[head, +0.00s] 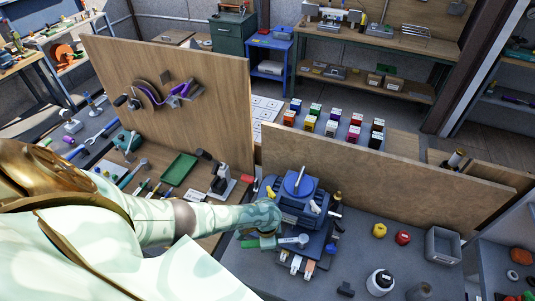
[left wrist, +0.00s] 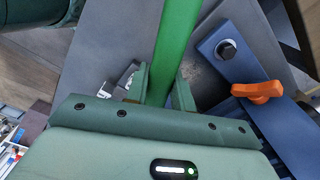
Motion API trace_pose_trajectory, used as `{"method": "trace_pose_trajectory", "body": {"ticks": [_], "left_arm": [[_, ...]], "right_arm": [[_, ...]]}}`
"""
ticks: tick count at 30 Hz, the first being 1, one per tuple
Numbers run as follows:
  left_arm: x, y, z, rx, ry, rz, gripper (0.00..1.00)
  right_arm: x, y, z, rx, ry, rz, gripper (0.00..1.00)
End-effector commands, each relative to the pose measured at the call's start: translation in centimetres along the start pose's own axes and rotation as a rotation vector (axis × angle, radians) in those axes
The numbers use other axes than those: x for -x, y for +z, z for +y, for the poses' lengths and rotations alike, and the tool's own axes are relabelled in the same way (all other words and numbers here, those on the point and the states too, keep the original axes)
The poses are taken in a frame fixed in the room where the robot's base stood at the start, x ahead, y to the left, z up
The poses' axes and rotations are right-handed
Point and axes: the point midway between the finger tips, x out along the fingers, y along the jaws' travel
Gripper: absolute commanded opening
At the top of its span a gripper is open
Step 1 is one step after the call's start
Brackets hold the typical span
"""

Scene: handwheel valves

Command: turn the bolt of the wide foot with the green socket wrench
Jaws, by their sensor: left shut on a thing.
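My left gripper (head: 266,242) is at the near left side of a blue machine vise (head: 297,188) on the grey bench. In the left wrist view, my left gripper (left wrist: 160,88) is shut on the green socket wrench (left wrist: 177,45), whose bar runs up out of the picture. The wrench's socket end is out of that view. A dark hex bolt (left wrist: 226,49) sits on a flat blue foot (left wrist: 245,62) to the right of the wrench, apart from its visible part. An orange wing-shaped handle (left wrist: 257,91) is on the blue part below it. My right gripper is in neither view.
A wooden panel (head: 380,185) stands behind the vise, and another (head: 175,95) stands at the left. Bench right of the vise is partly clear.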

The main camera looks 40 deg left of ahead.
Motion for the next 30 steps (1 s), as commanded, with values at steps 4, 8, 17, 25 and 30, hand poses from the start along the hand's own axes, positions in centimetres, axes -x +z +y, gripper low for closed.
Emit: {"method": "trace_pose_trajectory", "body": {"ticks": [4,8,17,25,30], "left_arm": [[0.38,-0.20,-0.06,0.001,-0.001,0.025,0.00],[0.30,-0.17,-0.05,0.001,-0.001,0.024,0.00],[0.69,-0.24,-0.04,0.000,-0.003,-0.017,0.00],[0.67,-0.09,-0.04,0.000,-0.004,-0.039,0.00],[0.75,-0.12,0.23,0.018,-0.003,-0.039,0.00]], "right_arm": [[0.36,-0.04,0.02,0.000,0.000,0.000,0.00],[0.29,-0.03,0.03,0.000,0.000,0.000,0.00],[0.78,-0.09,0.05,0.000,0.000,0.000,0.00],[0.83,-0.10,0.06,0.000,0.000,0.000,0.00],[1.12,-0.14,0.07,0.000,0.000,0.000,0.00]]}}
